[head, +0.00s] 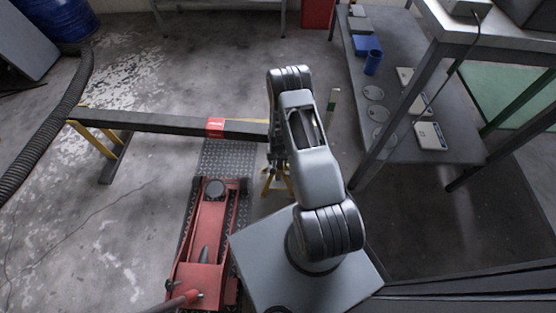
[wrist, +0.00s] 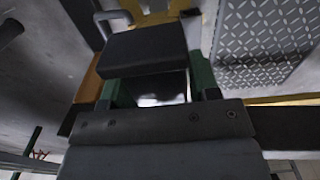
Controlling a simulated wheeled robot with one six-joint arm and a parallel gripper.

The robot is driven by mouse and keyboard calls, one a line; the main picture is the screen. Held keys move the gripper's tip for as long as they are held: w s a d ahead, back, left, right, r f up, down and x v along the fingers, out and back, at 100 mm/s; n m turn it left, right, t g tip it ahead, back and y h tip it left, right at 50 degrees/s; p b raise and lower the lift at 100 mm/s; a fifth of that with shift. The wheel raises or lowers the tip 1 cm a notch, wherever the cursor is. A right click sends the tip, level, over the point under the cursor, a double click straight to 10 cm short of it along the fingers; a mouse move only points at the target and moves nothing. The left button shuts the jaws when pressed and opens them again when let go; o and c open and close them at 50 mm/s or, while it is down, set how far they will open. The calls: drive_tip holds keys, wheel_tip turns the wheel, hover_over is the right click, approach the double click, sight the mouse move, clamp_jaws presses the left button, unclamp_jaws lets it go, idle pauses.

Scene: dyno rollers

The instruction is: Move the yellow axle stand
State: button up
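A yellow axle stand (head: 268,182) stands on the floor in the head view, its splayed legs showing below and left of my arm. Its upper part is hidden by the arm. My gripper is hidden behind the arm in the head view, close over the stand. In the wrist view my gripper (wrist: 160,82) shows two green-sided fingers set apart. A dark block (wrist: 145,48) lies across the space between them, with yellow parts beyond it. Whether the fingers press on the block cannot be made out.
A dark beam (head: 160,121) on yellow legs runs left of the stand. A metal bench (head: 405,135) stands right.

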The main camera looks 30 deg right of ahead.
clamp_jaws()
idle(0.3)
idle(0.3)
